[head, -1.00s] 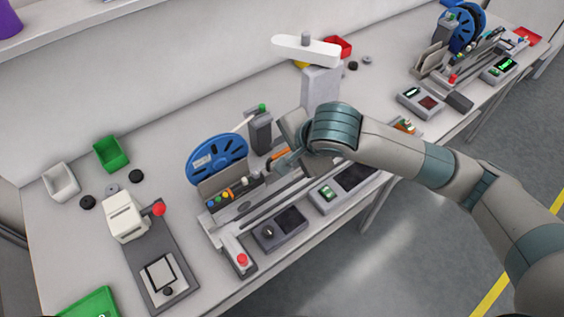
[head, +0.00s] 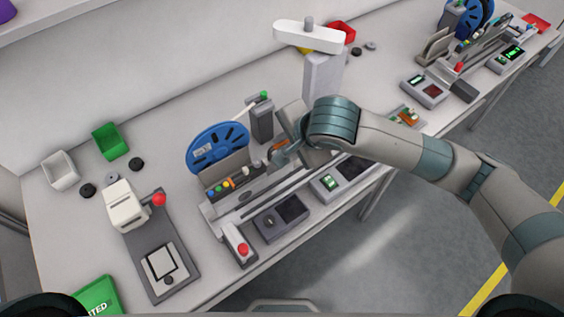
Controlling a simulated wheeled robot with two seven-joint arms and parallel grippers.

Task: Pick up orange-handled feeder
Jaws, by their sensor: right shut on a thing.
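The orange-handled feeder (head: 279,146) shows mainly as a short orange grip in the middle of the bench. The rest of it is largely hidden by my right gripper. My right gripper (head: 276,157) is at the orange grip and shut on it, with the arm coming in from the right. A slotted grey feeder bank (head: 217,212) with several coloured ends (head: 226,185) lies left of and below the gripper. My left gripper is not in view.
A blue reel (head: 217,145) stands behind the feeder bank, beside a dark grey post (head: 261,122). A white-topped column (head: 322,78) stands close behind my right wrist. A control box (head: 282,218) and red button (head: 243,249) line the front edge.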

